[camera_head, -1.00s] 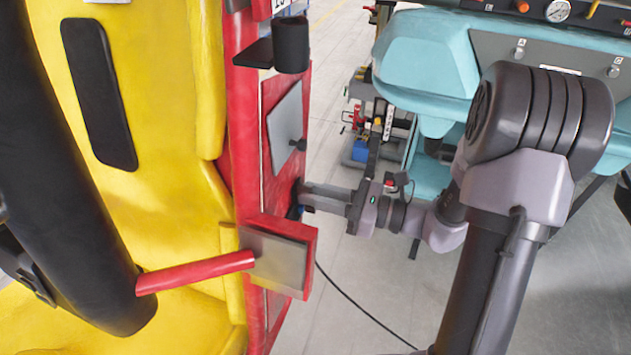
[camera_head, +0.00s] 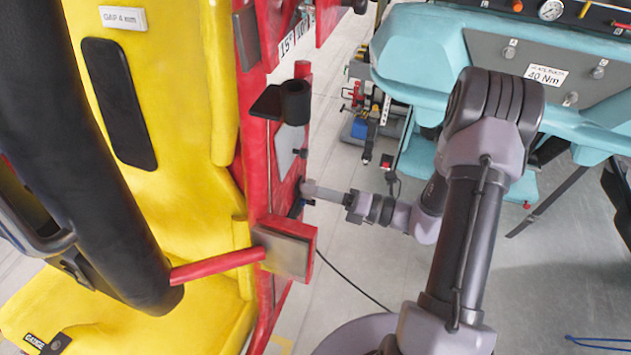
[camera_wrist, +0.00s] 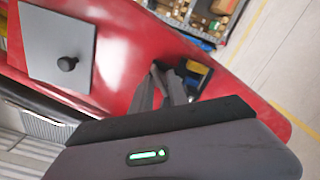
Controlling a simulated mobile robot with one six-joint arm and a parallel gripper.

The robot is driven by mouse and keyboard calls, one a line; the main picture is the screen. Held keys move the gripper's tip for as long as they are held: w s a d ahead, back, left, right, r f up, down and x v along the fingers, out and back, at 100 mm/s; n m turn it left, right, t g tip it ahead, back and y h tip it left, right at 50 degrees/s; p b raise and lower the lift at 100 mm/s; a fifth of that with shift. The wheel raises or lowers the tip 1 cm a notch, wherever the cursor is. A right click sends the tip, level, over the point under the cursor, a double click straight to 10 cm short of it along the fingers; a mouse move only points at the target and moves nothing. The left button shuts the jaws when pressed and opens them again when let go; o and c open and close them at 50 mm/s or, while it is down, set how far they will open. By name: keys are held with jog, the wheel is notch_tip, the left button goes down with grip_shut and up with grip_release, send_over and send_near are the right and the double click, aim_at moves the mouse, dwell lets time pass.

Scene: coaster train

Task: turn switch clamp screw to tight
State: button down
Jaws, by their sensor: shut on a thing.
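My gripper (camera_head: 306,189) reaches in from the right to the side of the red car frame (camera_head: 262,200). The fingers are close together, shut on a small part at the recess, which I take to be the switch clamp screw. The screw itself is mostly hidden by the fingers, and I cannot tell how far it is turned. A dark blue part (camera_head: 296,208) shows just below the fingertips in the head view.
A red block with a grey face (camera_head: 287,251) juts out below my gripper. A black cable (camera_head: 345,283) hangs down. A teal bench (camera_head: 425,62) stands behind my arm.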

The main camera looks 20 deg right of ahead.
jog(key=shift+r+m+p, duration=0.1)
jog(key=shift+m+p, duration=2.05)
jog(key=shift+m, duration=1.05)
jog(key=c, duration=1.3)
grip_release()
jog(key=v, duration=1.7)
jog(key=shift+s+d+b, duration=0.15)
jog(key=shift+b, duration=0.15)
